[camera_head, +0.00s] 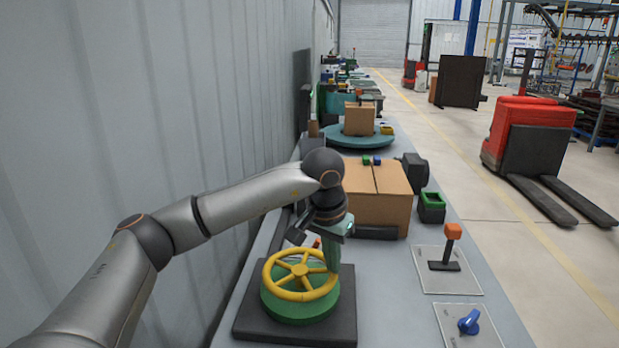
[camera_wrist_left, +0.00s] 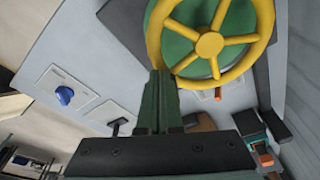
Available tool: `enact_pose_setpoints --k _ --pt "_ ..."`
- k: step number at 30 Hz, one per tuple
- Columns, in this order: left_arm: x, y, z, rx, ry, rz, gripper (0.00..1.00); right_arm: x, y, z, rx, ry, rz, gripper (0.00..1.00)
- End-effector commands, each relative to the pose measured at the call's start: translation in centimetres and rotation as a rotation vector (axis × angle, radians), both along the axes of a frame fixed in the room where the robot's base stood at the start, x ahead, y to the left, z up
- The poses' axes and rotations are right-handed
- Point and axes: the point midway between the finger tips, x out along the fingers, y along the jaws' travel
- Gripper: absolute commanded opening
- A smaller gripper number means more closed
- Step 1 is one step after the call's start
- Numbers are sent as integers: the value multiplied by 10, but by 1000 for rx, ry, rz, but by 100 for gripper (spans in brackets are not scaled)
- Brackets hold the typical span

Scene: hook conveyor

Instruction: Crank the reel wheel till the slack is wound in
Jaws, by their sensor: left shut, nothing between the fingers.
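The yellow spoked reel wheel (camera_head: 300,270) sits on a green drum (camera_head: 300,308) on a dark square base at the front of the bench. It also shows in the wrist view (camera_wrist_left: 209,44), at the top. My left gripper (camera_head: 332,268) points down at the wheel's right rim in the head view. Its green fingers (camera_wrist_left: 160,75) are shut with nothing between them. The tips are right at the rim; I cannot tell whether they touch it. A small orange piece (camera_wrist_left: 217,94) shows beside the drum. No line or slack can be made out. My right gripper is not in view.
A cardboard box (camera_head: 377,195) stands behind the wheel. An orange-topped lever (camera_head: 452,240) and a blue knob (camera_head: 469,322) sit on plates to the right. A grey corrugated wall (camera_head: 150,100) runs along the left. A red pallet truck (camera_head: 530,135) stands on the floor.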

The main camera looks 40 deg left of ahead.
Motion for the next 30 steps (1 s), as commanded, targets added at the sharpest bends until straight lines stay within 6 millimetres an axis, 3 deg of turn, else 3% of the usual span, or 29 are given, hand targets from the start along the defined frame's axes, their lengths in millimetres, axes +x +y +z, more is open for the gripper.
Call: enact_pose_setpoints --k 11,21,30 --pt "6 0 1 -2 -5 -4 0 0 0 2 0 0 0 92" --pt "32 19 2 -4 -7 -4 0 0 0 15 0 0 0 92" --pt "35 20 2 -4 -13 -10 0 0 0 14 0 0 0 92"
